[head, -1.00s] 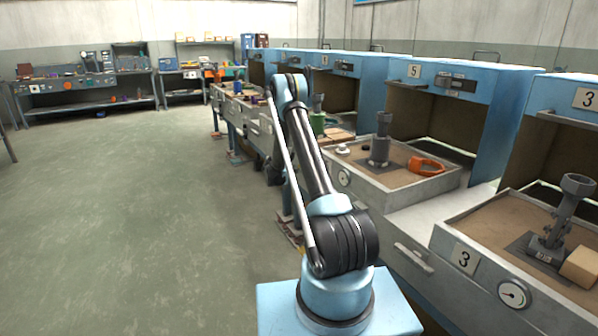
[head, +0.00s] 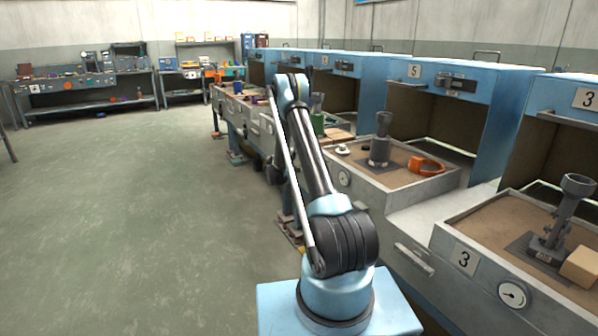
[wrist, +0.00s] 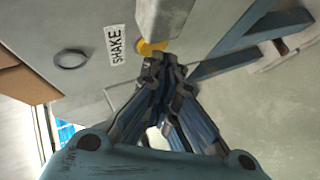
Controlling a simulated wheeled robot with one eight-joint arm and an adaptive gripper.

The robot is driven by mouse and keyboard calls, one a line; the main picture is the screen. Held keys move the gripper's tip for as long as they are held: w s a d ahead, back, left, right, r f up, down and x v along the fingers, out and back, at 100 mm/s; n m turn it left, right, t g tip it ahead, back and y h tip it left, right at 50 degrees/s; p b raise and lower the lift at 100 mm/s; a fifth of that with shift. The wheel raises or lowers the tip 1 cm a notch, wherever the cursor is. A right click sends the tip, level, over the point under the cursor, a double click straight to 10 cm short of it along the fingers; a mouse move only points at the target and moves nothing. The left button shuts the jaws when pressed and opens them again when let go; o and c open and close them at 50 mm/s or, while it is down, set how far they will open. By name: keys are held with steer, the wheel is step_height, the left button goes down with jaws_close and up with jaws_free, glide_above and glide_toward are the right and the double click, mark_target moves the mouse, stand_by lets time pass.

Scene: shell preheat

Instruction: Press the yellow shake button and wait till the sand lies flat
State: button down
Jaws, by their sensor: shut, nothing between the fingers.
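In the wrist view a yellow button (wrist: 146,48) shows at the tips of my gripper (wrist: 160,70), beside a white label reading SHAKE (wrist: 115,45). My gripper is shut with nothing between its fingers. Its tips overlap the lower edge of the button in the picture; I cannot tell whether they touch it. The button is partly hidden by the fingertips and a grey block. In the head view my arm reaches away along the row of sand trays, and my gripper is hidden behind it. The sand (head: 395,173) in the nearer middle tray holds a grey stand (head: 380,150).
A sand tray marked 3 (head: 465,258) is at the right with a stand and block. An orange clamp (head: 427,165) lies in the middle tray. Blue hoods (head: 450,85) stand behind the trays. The floor (head: 130,220) at the left is clear. Workbenches (head: 85,85) line the far wall.

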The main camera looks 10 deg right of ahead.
steer(key=shift+w+d, duration=0.15)
steer(key=shift+d, duration=0.25)
stand_by(1.0)
steer(key=shift+a, duration=0.1)
steer(key=shift+s+a, duration=0.3)
steer(key=shift+a, duration=0.4)
steer(key=shift+a, duration=0.1)
steer(key=a, duration=0.1)
steer(key=s+a, duration=0.1)
steer(key=a, duration=0.2)
steer(key=shift+s+a, duration=0.25)
steer(key=shift+a, duration=0.05)
stand_by(0.7)
